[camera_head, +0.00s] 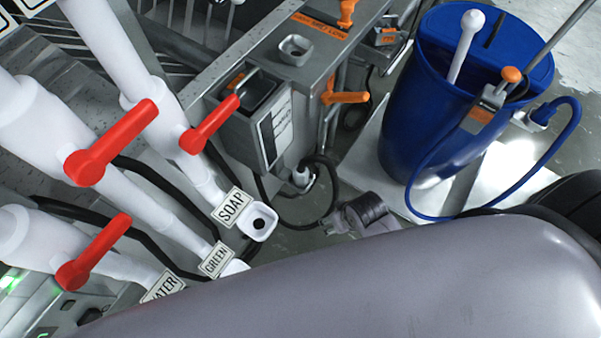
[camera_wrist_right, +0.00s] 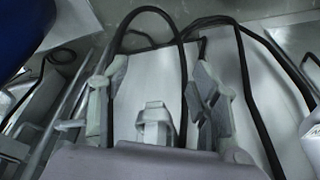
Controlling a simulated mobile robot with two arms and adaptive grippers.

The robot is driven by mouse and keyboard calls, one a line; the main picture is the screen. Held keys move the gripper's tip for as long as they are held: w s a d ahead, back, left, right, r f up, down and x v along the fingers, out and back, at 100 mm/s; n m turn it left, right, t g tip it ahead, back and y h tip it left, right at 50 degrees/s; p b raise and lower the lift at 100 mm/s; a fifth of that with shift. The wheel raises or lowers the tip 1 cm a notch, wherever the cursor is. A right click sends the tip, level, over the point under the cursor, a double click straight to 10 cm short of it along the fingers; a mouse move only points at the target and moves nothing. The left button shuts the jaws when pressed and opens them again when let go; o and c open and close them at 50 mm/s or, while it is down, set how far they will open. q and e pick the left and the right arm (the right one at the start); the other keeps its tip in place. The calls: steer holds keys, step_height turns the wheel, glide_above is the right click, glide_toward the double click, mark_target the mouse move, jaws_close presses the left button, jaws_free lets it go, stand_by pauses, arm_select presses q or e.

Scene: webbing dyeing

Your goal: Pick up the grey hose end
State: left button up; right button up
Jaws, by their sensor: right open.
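A light grey fitting (camera_head: 302,177) sits low beside the grey machine in the head view, by the loop of a black hose (camera_head: 325,168); it looks like the grey hose end. My right gripper (camera_head: 332,222) is just below and right of it, partly hidden behind my large grey arm. In the right wrist view my right gripper (camera_wrist_right: 155,95) has its two fingers spread apart. A grey block (camera_wrist_right: 155,122) shows between their bases; I cannot tell whether it is the hose end or part of the gripper. My left gripper is not in view.
A blue barrel (camera_head: 405,130) with a blue hose (camera_head: 568,140) stands at right. White pipes with red handles (camera_head: 110,145) and labelled spouts, including SOAP (camera_head: 232,207), crowd the left. A grey machine (camera_head: 262,120) stands between.

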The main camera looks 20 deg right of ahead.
steer(key=w+a+r+y, duration=0.1)
steer(key=w+a+r, duration=0.3)
steer(key=a+r, duration=0.3)
steer(key=w+a+r+y, duration=0.2)
steer(key=w+a+r, duration=0.2)
steer(key=r, duration=0.6)
steer(key=r+m+g+h+p, duration=0.1)
steer(key=m+g+h, duration=0.25)
steer(key=m, duration=0.25)
glide_above(301, 170)
steer(key=shift+t, duration=0.25)
steer(key=f, duration=0.4)
steer(key=f+p, duration=0.1)
steer(key=f, duration=0.6)
steer(key=shift+w+a+f+p, duration=0.1)
steer(key=shift+w+f+p, duration=0.25)
steer(key=shift+w, duration=0.05)
steer(key=f, duration=0.3)
steer(key=f+p, duration=0.1)
steer(key=shift+s+f, duration=0.15)
steer(key=shift+s, duration=0.2)
steer(key=shift+f, duration=0.45)
steer(key=shift+c, duration=0.6)
